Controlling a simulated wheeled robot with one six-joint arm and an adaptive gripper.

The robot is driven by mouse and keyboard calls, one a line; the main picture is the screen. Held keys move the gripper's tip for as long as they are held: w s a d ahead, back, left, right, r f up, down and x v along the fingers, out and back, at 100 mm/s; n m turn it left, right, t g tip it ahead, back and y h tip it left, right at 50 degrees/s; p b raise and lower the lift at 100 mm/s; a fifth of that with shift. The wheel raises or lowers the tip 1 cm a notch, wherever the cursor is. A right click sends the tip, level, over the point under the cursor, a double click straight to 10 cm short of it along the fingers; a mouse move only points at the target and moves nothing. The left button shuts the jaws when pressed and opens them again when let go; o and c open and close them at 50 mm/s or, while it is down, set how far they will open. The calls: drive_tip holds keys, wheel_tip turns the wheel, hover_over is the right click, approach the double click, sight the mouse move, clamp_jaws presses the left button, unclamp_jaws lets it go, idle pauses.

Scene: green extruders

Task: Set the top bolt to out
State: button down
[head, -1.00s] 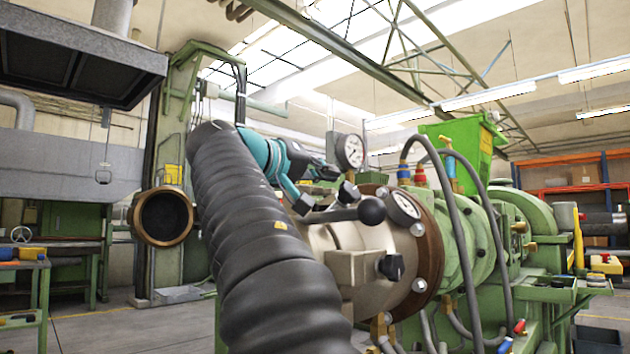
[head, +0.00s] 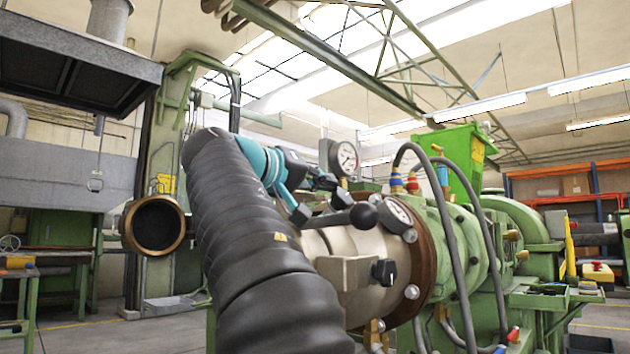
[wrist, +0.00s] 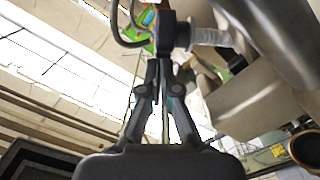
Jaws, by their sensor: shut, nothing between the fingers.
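My gripper (wrist: 160,68) is shut and empty. In the wrist view its dark fingertips meet just below the dark block-shaped head of what appears to be the top bolt (wrist: 174,31). The bolt's pale shaft (wrist: 208,37) runs right toward the beige machine body. I cannot tell whether the fingertips touch the head. In the head view my gripper (head: 326,187) is at the upper side of the beige extruder barrel (head: 345,238), beside the bolt's dark head (head: 342,197). Much of the bolt is hidden there, and how far it sticks out is unclear.
A lower bolt with a black head (head: 383,272) sticks out of the barrel's side. Grey hoses (head: 455,230) arch on the right.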

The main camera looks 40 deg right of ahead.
drive_tip(key=s+a, duration=0.1)
drive_tip(key=a, duration=1.1)
drive_tip(key=shift+s+r, duration=0.15)
drive_tip(key=shift+s, duration=0.1)
